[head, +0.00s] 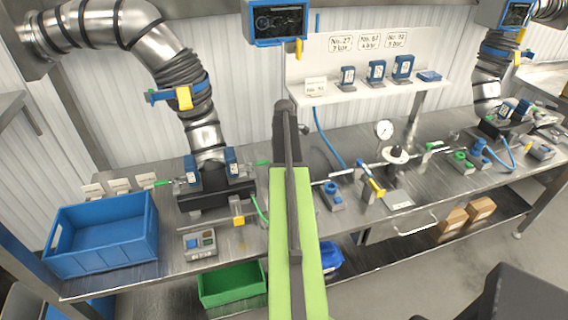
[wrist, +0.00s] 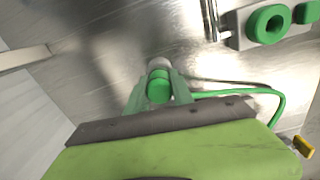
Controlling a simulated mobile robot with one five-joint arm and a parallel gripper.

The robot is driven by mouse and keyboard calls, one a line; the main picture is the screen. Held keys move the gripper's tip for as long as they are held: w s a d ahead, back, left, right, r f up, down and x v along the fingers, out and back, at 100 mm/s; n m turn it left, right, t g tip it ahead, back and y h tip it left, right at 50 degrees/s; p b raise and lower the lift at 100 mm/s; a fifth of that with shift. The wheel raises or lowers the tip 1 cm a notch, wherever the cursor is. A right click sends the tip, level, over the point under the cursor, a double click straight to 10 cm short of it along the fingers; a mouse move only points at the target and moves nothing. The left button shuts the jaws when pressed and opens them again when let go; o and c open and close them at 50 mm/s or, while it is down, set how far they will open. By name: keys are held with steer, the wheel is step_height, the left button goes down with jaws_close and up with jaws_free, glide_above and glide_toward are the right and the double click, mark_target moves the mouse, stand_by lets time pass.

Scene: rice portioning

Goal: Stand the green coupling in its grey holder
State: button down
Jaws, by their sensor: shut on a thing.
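The green coupling (wrist: 159,88) is in the wrist view, between the two fingers of my gripper (wrist: 158,97), which is shut on it. A pale grey end of it points away from the fingers, over bare metal. A grey block with a green ring (wrist: 267,24) is at the upper right of the wrist view, apart from the coupling; I cannot tell whether it is the holder. In the head view my arm hides the coupling and the fingertips. A grey base with a green ring and a blue part (head: 333,194) stands just right of my arm there.
A green hose (wrist: 278,110) loops right of the fingers. In the head view a blue bin (head: 105,240) is at the left. A blue-yellow valve (head: 370,180) and a gauge (head: 384,130) stand right of my arm. A shelf (head: 365,88) is behind.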

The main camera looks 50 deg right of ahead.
steer(key=shift+f, duration=0.15)
steer(key=c, duration=1)
jaws_free()
steer(key=shift+c, duration=0.2)
steer(key=shift+o, duration=0.2)
steer(key=o, duration=0.4)
steer(key=shift+o, duration=0.2)
step_height(320, 180, up, 9)
steer(key=p, duration=0.9)
